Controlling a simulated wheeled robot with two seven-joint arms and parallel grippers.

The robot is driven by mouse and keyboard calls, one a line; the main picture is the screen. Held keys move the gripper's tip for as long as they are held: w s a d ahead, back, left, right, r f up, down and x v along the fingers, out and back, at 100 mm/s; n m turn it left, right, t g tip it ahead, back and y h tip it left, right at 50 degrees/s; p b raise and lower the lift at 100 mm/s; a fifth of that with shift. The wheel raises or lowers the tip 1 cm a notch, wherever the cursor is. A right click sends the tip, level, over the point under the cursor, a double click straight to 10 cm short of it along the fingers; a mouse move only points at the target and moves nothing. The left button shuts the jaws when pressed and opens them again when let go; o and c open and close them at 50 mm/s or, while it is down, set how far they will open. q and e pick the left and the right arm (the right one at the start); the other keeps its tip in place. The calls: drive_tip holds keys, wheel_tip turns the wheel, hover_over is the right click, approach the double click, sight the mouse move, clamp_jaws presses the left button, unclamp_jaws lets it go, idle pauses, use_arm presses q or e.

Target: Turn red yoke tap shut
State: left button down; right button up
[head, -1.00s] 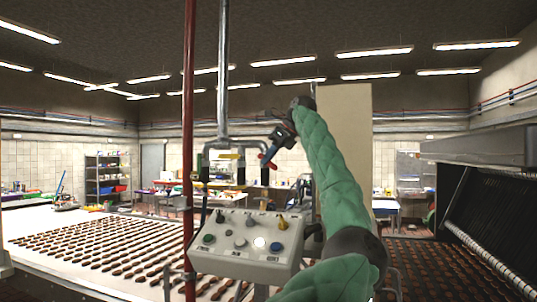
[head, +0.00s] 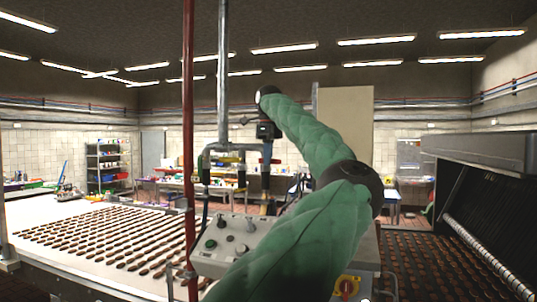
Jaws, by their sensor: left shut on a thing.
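A grey yoke pipe (head: 223,147) hangs from a vertical steel pipe and splits into two downward branches. The red yoke tap (head: 275,161) is on the right branch; only a small part of it shows beneath my gripper. My left gripper (head: 267,147) points down over this branch and is shut on the red tap's handle. The fingertips are small and dark here, so the handle's exact angle is hard to tell. My green-sleeved left arm hides much of the area to the lower right. My right gripper is not in view.
A red vertical pipe (head: 188,120) stands left of the yoke. A grey control box (head: 222,240) with knobs and buttons sits below it, partly hidden by my arm. A conveyor belt (head: 60,215) with rows of brown biscuits runs at left; a dark machine (head: 485,200) stands at right.

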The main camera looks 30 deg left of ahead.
use_arm(q)
drive_tip(key=shift+h, duration=0.3)
drive_tip(key=c, duration=1.9)
unclamp_jaws()
drive_tip(key=shift+a, duration=0.15)
drive_tip(key=shift+r, duration=0.4)
wheel_tip(320, 180, up, 5)
drive_tip(key=shift+f+b, duration=0.1)
drive_tip(key=shift+b, duration=0.7)
drive_tip(key=shift+r, duration=1.05)
